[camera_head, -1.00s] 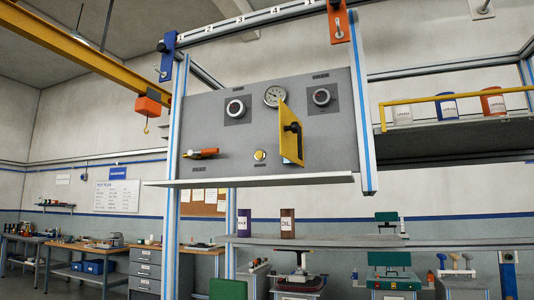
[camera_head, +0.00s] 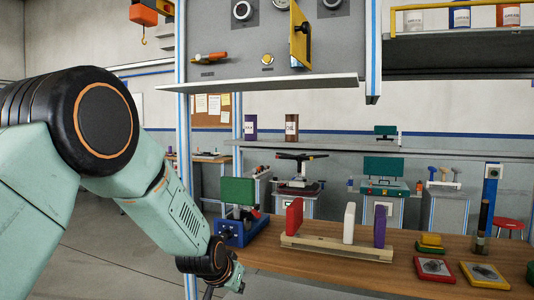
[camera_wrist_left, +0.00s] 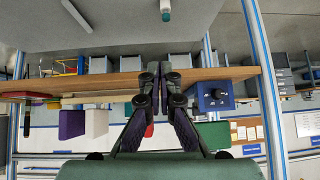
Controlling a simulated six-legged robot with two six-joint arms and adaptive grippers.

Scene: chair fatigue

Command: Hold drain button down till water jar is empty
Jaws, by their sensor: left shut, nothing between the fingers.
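My left gripper (camera_head: 225,282) is low in the head view, at the front edge of the wooden bench, small and partly hidden by its wrist. In the left wrist view its fingers (camera_wrist_left: 160,76) are shut together with nothing between them. A small round yellow button (camera_head: 267,59) sits on the grey upright panel (camera_head: 235,66), well above the gripper and apart from it. Its label is too small to read, so I cannot tell if it is the drain button. I cannot make out a water jar. My right gripper is not in view.
A blue box (camera_head: 229,233) stands at the bench's left end, close to my left gripper; it also shows in the wrist view (camera_wrist_left: 215,96). A wooden rack (camera_head: 335,247) holds upright coloured plates. A shelf lip (camera_head: 260,84) juts out under the panel.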

